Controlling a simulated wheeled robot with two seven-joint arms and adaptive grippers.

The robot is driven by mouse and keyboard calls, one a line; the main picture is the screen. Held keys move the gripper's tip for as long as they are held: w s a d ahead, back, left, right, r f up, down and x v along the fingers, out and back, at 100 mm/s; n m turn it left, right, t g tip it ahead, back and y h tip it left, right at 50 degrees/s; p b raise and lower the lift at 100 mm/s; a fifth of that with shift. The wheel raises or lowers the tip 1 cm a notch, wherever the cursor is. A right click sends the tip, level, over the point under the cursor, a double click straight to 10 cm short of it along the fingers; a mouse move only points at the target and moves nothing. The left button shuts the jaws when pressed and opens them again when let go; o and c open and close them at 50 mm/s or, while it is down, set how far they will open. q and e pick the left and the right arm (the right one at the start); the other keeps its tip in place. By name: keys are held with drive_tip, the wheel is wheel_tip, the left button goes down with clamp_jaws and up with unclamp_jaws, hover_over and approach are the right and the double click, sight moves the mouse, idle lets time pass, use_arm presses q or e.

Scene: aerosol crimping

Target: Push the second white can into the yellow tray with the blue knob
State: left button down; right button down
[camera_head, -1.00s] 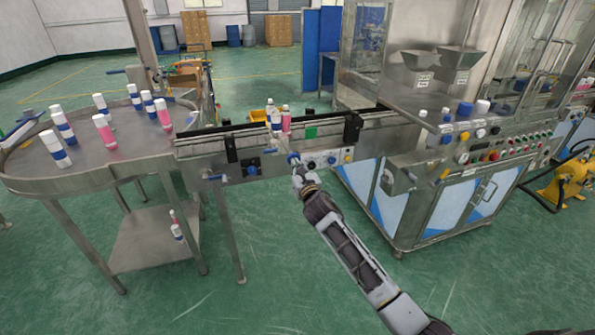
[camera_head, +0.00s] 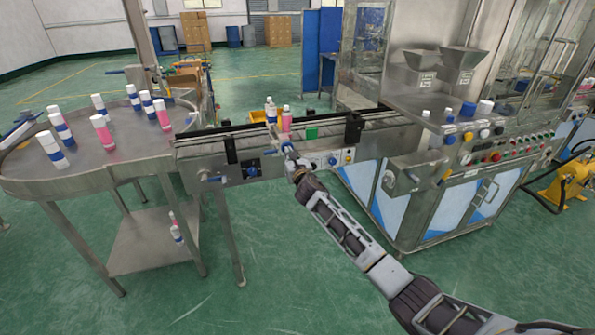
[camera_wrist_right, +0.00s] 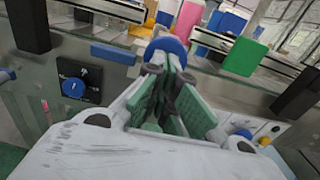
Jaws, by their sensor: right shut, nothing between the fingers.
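A blue knob (camera_wrist_right: 165,45) is at the tips of my right gripper (camera_wrist_right: 168,78) in the right wrist view. A pale rod (camera_wrist_right: 187,20) runs from it across the conveyor. In the head view my right gripper (camera_head: 293,160) is at the conveyor's front side, shut with nothing between its fingers, its tips against the knob. A white can with a blue band (camera_head: 271,112) stands at the conveyor's far side, near the rod's far end. The yellow tray (camera_head: 257,116) is behind the conveyor, partly hidden by it. My left gripper is not in view.
A pink can (camera_head: 286,122) stands on the conveyor (camera_head: 390,122), right of the rod. A green block (camera_head: 311,133) is farther right. Several white-blue and pink cans stand on the round steel table (camera_head: 100,172) at left. Control panel knobs line the conveyor's front.

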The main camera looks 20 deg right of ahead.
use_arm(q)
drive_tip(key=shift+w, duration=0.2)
use_arm(e)
drive_tip(key=shift+w+r, duration=0.15)
drive_tip(key=shift+w, duration=0.5)
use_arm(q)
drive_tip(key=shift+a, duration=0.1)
use_arm(e)
drive_tip(key=shift+d, duration=0.1)
